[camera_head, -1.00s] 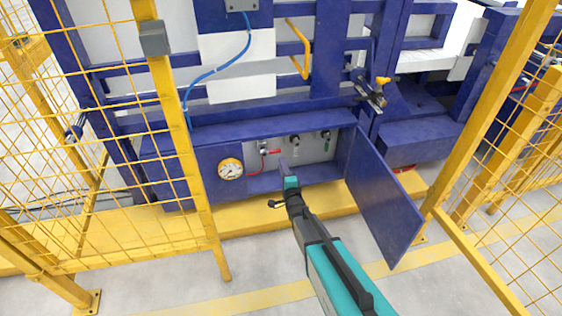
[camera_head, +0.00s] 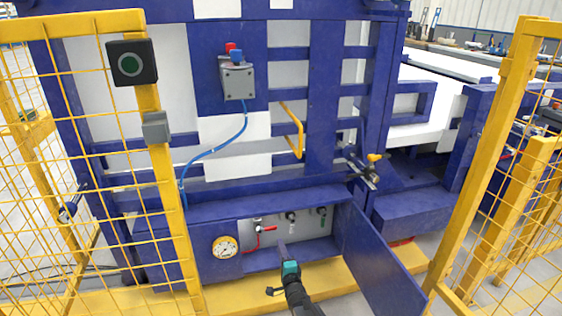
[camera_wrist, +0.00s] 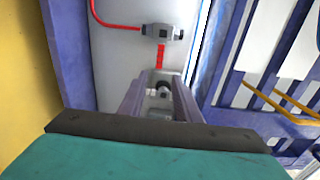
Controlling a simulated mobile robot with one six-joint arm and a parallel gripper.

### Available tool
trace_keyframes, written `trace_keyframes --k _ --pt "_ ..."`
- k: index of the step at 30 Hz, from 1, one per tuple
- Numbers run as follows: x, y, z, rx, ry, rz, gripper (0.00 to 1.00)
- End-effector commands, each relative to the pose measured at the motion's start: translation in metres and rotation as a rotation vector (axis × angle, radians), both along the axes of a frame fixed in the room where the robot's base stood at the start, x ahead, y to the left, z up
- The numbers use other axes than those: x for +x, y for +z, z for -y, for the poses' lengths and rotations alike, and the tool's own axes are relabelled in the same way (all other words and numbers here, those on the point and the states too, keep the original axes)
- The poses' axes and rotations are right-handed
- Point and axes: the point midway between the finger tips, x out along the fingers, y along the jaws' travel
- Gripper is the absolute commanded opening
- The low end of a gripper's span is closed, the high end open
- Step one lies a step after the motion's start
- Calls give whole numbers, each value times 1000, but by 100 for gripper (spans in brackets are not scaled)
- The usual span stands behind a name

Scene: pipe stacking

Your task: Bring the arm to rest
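My gripper (camera_head: 284,252) is in front of the open cabinet, its fingertips near the lower edge of the opening in the head view. In the wrist view, the two fingers (camera_wrist: 160,98) stand apart with a gap between them and nothing held. A valve with a red handle (camera_head: 268,229) is on the grey back panel, up and left of the fingertips. In the wrist view, the red handle (camera_wrist: 160,56) is beyond the fingertips, and a small dark round fitting (camera_wrist: 163,90) shows between the fingers.
The blue cabinet door (camera_head: 378,262) hangs open, right of my arm. A pressure gauge (camera_head: 225,247) is left of the opening. Yellow mesh fences (camera_head: 90,170) stand at both sides. A button box (camera_head: 132,62) sits on the left fence post.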

Motion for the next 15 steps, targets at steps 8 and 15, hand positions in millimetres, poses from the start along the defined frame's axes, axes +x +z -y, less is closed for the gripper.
trace_keyframes --k 8,15 --pt "0 21 15 -2 -19 -8 30" --pt "-10 43 41 -6 -48 -32 30"
